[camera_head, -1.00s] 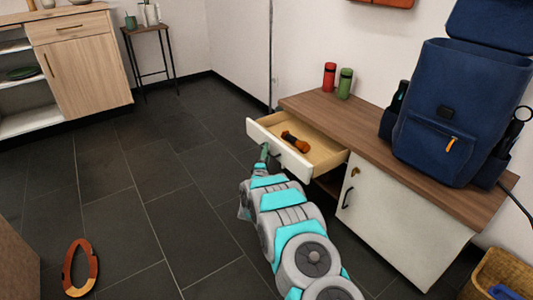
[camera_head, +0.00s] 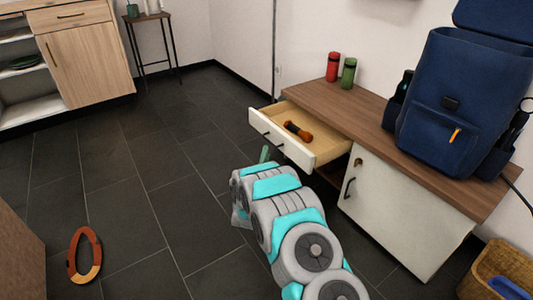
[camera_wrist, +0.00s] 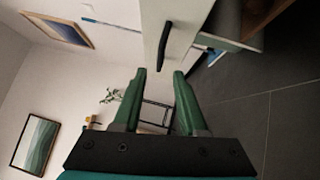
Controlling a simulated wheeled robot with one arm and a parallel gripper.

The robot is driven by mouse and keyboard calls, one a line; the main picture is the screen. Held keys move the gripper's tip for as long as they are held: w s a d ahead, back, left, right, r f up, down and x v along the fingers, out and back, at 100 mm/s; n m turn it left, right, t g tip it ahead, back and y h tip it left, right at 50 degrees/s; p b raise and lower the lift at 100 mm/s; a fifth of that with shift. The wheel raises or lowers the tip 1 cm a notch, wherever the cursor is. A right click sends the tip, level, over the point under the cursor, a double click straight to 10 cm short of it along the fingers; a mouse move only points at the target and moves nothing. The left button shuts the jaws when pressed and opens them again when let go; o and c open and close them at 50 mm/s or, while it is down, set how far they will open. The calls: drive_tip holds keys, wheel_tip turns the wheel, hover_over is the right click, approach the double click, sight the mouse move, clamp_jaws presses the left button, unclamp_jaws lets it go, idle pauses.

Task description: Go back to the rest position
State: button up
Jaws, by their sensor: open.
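My gripper (camera_wrist: 160,75) is open and empty in the wrist view, with its two green fingers apart. In the head view only a green fingertip (camera_head: 265,154) shows; my own arm hides the rest. It is in front of the open drawer (camera_head: 283,144) and apart from it. The black drawer handle (camera_wrist: 165,46) shows ahead of the fingertips in the wrist view, with nothing between the fingers. An orange and black object (camera_head: 298,131) lies inside the drawer.
The low cabinet (camera_head: 400,215) carries a blue backpack (camera_head: 455,100), a red bottle (camera_head: 333,67) and a green bottle (camera_head: 348,73). A wicker basket (camera_head: 480,275) stands at lower right. An orange-brown ring-shaped object (camera_head: 72,262) lies on the floor at left. The dark floor between is clear.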

idle(0.3)
drive_tip(key=s+d+r+m+g+y+p, duration=0.25)
drive_tip(key=s+r+m+g+y, duration=0.25)
drive_tip(key=s+r+m+g, duration=0.6)
drive_tip(key=s+d+r+m+g, duration=0.2)
drive_tip(key=s+d, duration=0.3)
drive_tip(key=s, duration=1.2)
drive_tip(key=s+d+r+m+g+h+p, duration=0.1)
drive_tip(key=s+d+r+g, duration=0.3)
drive_tip(key=s, duration=1.3)
drive_tip(key=s+d+r+m+g+h, duration=0.1)
drive_tip(key=s+d+r+m+g, duration=0.3)
drive_tip(key=s, duration=1.3)
drive_tip(key=d+r, duration=0.1)
drive_tip(key=d, duration=0.1)
drive_tip(key=shift+s+d+p, duration=0.15)
drive_tip(key=shift+d+p, duration=0.15)
drive_tip(key=shift+p, duration=0.05)
